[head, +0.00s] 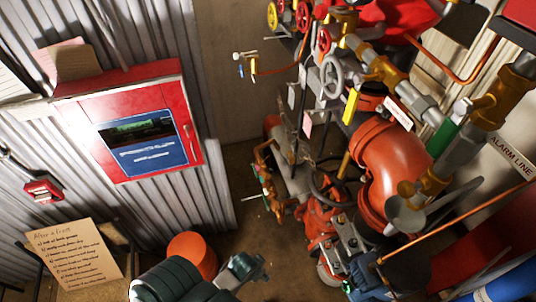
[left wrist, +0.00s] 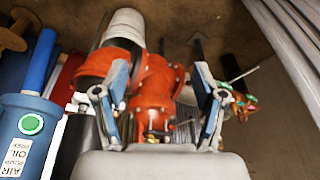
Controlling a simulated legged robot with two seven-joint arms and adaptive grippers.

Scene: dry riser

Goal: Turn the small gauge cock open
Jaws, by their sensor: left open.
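My left gripper (head: 248,268) reaches in from the bottom of the head view, near the floor and left of the red valve assembly (head: 322,220). In the left wrist view its fingers (left wrist: 160,95) are spread wide with nothing held between them; the red valve body (left wrist: 155,82) shows beyond. I cannot tell for sure which fitting is the gauge cock. A small fitting with a blue lever (head: 241,70) ends a copper line at the upper middle. A small green-handled fitting (head: 264,195) sits on the lower pipework, well above the gripper in the picture. My right gripper is not seen.
A red cabinet (head: 128,118) hangs on the corrugated wall. A handwritten board (head: 72,258) stands at lower left beside an orange bucket (head: 192,252). A large orange elbow pipe (head: 385,170) fills the right. A blue pump tank (left wrist: 28,125) stands left in the wrist view.

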